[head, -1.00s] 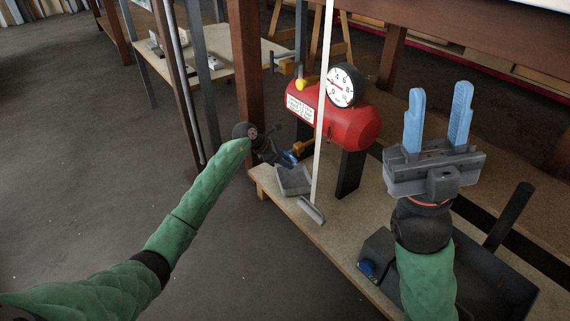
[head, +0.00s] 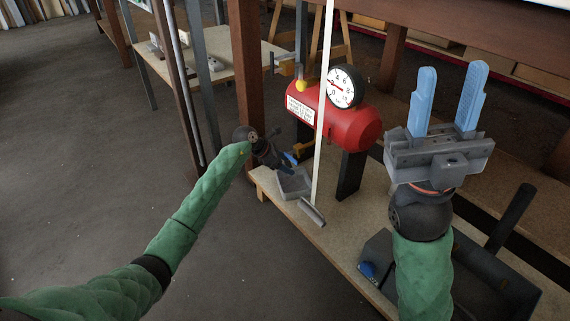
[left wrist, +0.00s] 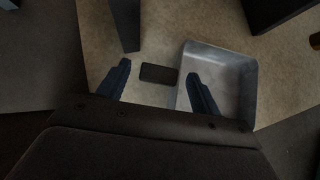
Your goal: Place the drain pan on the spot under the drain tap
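In the wrist view one finger overlaps the pan's near side and the other is over bare bench. A dark rectangle (left wrist: 158,73) shows between the fingers beside the pan wall; I cannot tell if it is a mark or a pan tab. A brass-coloured tap (head: 302,149) is below the tank. My right gripper (head: 449,105) is open, empty and raised.
The red tank (head: 345,122) with its gauge stands on dark legs (head: 350,175). A thin white post (head: 322,110) rises in front of it from a grey foot (head: 312,212). A wooden upright (head: 246,75) stands left of the bench (head: 335,240). A dark box is at front right.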

